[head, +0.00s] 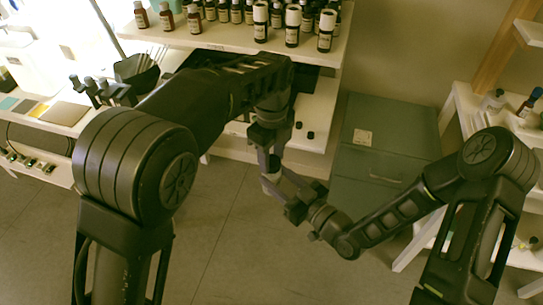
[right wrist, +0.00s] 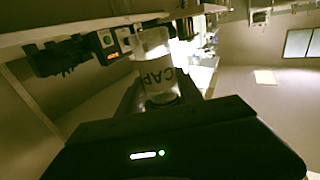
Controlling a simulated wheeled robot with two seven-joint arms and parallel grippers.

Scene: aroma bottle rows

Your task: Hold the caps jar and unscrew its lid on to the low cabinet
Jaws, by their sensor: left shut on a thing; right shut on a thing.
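The caps jar (right wrist: 157,72) is a clear jar with dark letters "CAP". In the head view it is small and mostly hidden between the two grippers (head: 269,181). My right gripper (head: 277,180) comes from the lower right and is shut on the jar's body; its fingers flank the jar's near end in the right wrist view (right wrist: 160,97). My left gripper (head: 268,166) points down from above and is shut at the jar's upper, lid end. The lid itself is hard to make out. The low cabinet (head: 385,165), grey-green with a drawer, stands right of the grippers.
A pale square (head: 362,137) lies on the cabinet's top, which is otherwise mostly clear. A shelf (head: 225,38) with rows of bottles stands behind my left arm. A white rack (head: 462,108) with bottles is at the right. Open floor (head: 210,220) lies below the grippers.

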